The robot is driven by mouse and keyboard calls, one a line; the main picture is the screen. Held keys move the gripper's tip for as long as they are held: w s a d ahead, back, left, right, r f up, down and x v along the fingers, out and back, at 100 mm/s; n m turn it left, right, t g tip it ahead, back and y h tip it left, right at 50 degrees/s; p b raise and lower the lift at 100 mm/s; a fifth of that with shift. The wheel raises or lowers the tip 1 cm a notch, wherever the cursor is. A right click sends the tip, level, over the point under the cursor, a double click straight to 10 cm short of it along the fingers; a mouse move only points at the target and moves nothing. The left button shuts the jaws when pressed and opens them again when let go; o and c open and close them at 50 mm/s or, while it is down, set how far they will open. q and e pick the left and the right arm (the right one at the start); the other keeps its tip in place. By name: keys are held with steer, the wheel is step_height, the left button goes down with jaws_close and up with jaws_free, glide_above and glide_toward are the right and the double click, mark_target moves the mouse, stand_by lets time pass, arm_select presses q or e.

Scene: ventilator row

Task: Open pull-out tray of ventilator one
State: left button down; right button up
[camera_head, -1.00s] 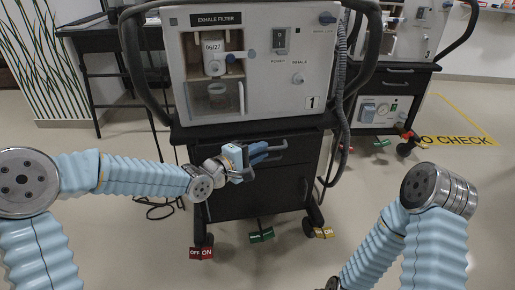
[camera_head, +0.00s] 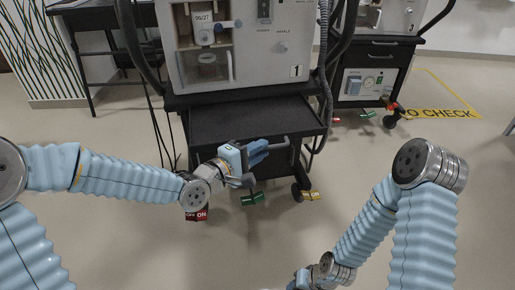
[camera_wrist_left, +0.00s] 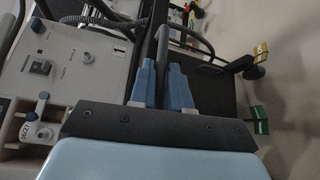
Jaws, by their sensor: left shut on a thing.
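Ventilator one (camera_head: 250,55) is a light grey unit labelled 1 on a black cart. Its black pull-out tray (camera_head: 245,118) is slid out toward me below the unit, with its flat top bare. A grey bar handle (camera_head: 278,143) runs along the tray's front. My left gripper (camera_head: 258,150) is shut on the handle at the tray's front. In the left wrist view its two blue fingers (camera_wrist_left: 165,85) sit on either side of the handle bar (camera_wrist_left: 162,50). My right arm is at the lower right; its gripper (camera_head: 305,278) is partly cut off by the frame's bottom.
A second ventilator cart (camera_head: 368,80) stands at the back right, with a yellow floor marking beside it. A black table (camera_head: 100,20) stands at the back left. Red, green and yellow pedal tags (camera_head: 252,198) lie low at the cart's base. The floor in front is clear.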

arm_select(q)
steer(key=c, duration=1.2)
jaws_free()
steer(key=shift+o, duration=0.2)
steer(key=b+v, duration=0.5)
steer(key=v, duration=0.8)
steer(key=shift+s+a, duration=0.25)
steer(key=shift+a, duration=0.1)
steer(key=shift+f, duration=0.1)
